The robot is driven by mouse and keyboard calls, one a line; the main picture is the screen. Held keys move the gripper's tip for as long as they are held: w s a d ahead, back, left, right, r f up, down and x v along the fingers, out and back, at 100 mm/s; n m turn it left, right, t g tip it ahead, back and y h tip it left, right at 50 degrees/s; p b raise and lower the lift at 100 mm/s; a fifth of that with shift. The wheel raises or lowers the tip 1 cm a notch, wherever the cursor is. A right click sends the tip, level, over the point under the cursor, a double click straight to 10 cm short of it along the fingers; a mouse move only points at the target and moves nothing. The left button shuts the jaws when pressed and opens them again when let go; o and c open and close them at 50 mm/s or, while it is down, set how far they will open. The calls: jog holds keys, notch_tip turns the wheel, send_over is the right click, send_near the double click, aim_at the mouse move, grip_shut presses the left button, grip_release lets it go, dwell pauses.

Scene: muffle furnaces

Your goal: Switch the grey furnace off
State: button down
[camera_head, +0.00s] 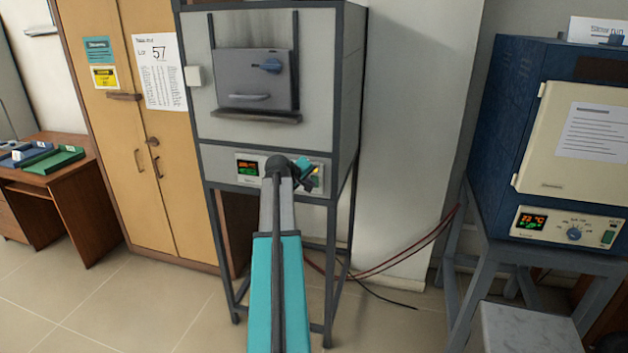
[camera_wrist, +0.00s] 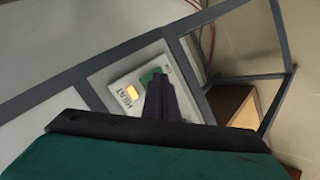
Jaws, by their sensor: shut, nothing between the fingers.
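The grey furnace (camera_head: 225,115) stands on a dark frame in the middle of the head view, its door shut. Its control panel (camera_head: 232,181) has a lit display (camera_head: 248,169); my arm hides the panel's middle. My gripper (camera_head: 312,178) is shut and empty at the panel's right end. In the wrist view my shut gripper (camera_wrist: 157,85) points at a green switch (camera_wrist: 149,73) and covers part of it. I cannot tell whether the fingertips touch the switch. A lit amber lamp (camera_wrist: 132,93) marked HEAT sits beside it.
A blue furnace (camera_head: 503,120) with a cream door and its own lit panel (camera_head: 567,230) stands at the right. A tan cabinet (camera_head: 110,150) and a wooden desk (camera_head: 75,185) are at the left. Red cables (camera_head: 410,248) run between the furnace stands.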

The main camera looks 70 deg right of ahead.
jog(key=shift+d+r, duration=0.1)
jog(key=shift+d, duration=0.65)
dwell(1.5)
jog(key=shift+a, duration=0.2)
jog(key=shift+a, duration=0.55)
dwell(0.4)
jog(key=a, duration=0.5)
jog(key=shift+s+f+b, duration=0.15)
jog(key=shift+f+b, duration=0.2)
jog(key=shift+f, duration=0.05)
dwell(0.5)
